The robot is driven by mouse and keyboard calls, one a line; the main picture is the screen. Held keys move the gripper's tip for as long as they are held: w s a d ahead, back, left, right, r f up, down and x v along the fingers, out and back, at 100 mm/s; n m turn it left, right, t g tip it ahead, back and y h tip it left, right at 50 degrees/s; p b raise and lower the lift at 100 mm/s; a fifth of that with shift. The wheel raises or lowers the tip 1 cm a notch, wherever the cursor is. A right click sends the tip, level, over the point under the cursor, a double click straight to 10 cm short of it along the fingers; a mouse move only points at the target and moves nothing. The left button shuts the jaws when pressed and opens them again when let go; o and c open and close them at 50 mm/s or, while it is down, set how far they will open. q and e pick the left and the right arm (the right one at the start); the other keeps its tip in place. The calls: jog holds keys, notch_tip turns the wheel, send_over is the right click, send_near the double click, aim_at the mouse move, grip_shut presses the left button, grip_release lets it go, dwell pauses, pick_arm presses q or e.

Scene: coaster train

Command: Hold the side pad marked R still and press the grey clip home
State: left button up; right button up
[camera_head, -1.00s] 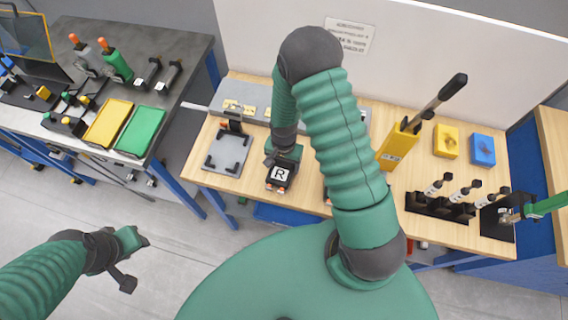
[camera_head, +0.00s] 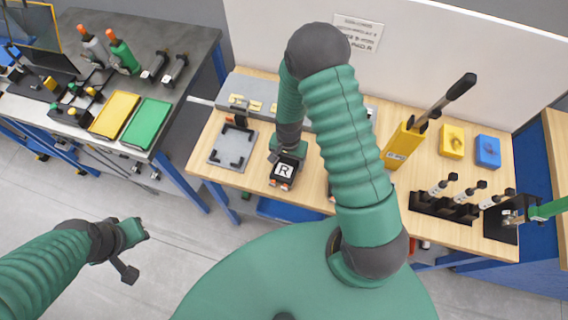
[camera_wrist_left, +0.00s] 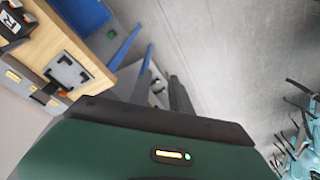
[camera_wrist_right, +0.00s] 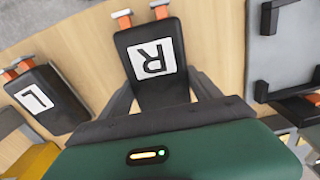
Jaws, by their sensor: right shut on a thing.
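The black side pad marked R (camera_head: 281,170) is at the bench's front, left of my right arm. In the right wrist view the pad (camera_wrist_right: 155,62) sits between the fingers of my right gripper (camera_wrist_right: 160,98), which is shut on it. My left gripper (camera_head: 137,256) hangs over the floor, left of the bench and away from the pad. In the left wrist view its fingers (camera_wrist_left: 161,90) are slightly apart with nothing between them.
A grey plate with black corner brackets (camera_head: 220,156) lies left of the pad. A pad marked L (camera_wrist_right: 48,98) lies beside it in the right wrist view. A yellow holder (camera_head: 398,146) and a black rack (camera_head: 440,206) stand to the right. Floor is free around my left gripper.

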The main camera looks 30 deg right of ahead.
pick_arm(q)
jog(key=w+m, duration=0.1)
jog(key=w+d+f+m, duration=0.1)
jog(key=m, duration=0.1)
jog(key=w+f+m+t, duration=0.1)
jog(key=shift+w+d+m, duration=0.15)
jog(key=shift+w+m, duration=0.15)
jog(key=shift+w, duration=0.05)
grip_shut()
jog(key=w+d+f+m+h, duration=0.2)
jog(key=d+f+m, duration=0.1)
jog(key=d+m, duration=0.4)
jog(key=w+d+f+m+h, duration=0.2)
jog(key=d+f+m, duration=0.1)
jog(key=d+m, duration=0.3)
jog(key=s+d+f+m+g+h, duration=0.3)
jog(key=s+d+f+m+g, duration=0.1)
jog(key=s+d+m, duration=0.5)
jog(key=shift+d, duration=1)
